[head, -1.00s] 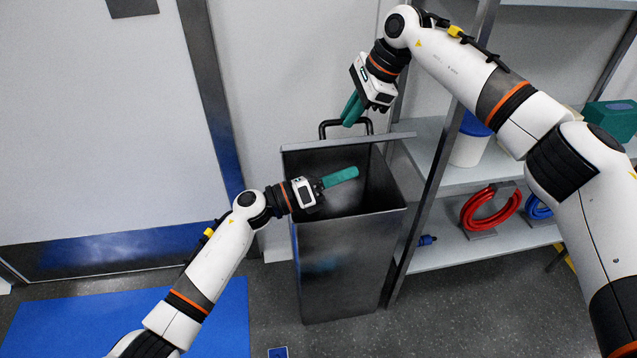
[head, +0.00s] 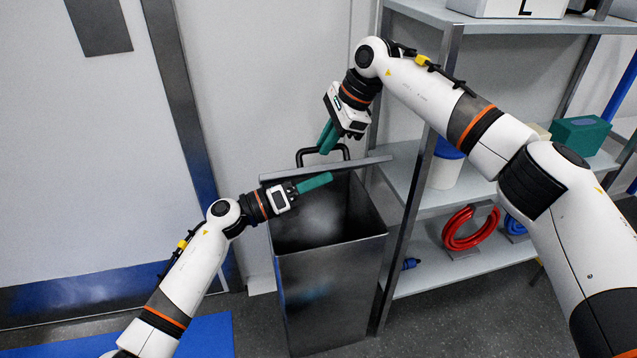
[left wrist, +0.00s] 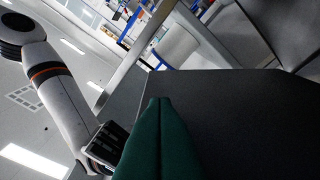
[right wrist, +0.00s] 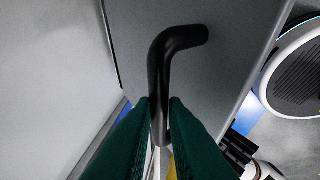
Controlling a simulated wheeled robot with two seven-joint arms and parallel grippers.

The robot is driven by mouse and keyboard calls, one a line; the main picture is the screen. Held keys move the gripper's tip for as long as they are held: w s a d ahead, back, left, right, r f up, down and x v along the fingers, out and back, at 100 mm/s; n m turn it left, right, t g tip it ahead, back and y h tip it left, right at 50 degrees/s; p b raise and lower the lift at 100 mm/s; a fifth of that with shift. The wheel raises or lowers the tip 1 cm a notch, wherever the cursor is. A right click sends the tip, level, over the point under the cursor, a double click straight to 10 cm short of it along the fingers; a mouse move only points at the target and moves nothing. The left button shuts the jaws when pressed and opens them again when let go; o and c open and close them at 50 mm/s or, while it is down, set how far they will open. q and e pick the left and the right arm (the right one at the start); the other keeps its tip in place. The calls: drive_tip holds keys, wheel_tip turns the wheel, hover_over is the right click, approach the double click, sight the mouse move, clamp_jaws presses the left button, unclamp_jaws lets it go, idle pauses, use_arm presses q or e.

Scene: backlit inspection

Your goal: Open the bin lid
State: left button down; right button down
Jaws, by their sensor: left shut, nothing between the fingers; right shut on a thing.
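The tall dark metal bin (head: 330,285) stands in the middle of the head view with its top open. Its lid (head: 375,161) stands raised at the back rim, seen nearly edge-on. The black lid handle (head: 345,150) rises behind the lid's edge. My right gripper (head: 325,146) is shut on this handle; the right wrist view shows the green fingers on either side of the black bar (right wrist: 160,80). My left gripper (head: 328,178) is shut and empty, over the bin's opening in front of the lid. Its green fingertips (left wrist: 160,102) meet in the left wrist view, beside a dark flat surface.
A metal shelf unit (head: 440,205) stands right of the bin, holding a red coil (head: 450,240), a white tub with a blue lid (head: 445,170) and a teal box (head: 580,135). A wall and door panel (head: 90,150) are behind on the left. A blue mat (head: 215,335) lies on the floor.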

drive_tip(key=c, duration=1.9)
unclamp_jaws()
drive_tip(key=shift+s+f, duration=0.1)
drive_tip(key=shift+f, duration=0.55)
drive_tip(key=o, duration=0.4)
drive_tip(key=shift+w+f, duration=0.2)
use_arm(q)
drive_tip(key=shift+w+a, duration=0.25)
drive_tip(key=shift+w, duration=0.2)
use_arm(e)
drive_tip(key=shift+o, duration=0.2)
drive_tip(key=shift+r, duration=0.1)
drive_tip(key=shift+r, duration=0.1)
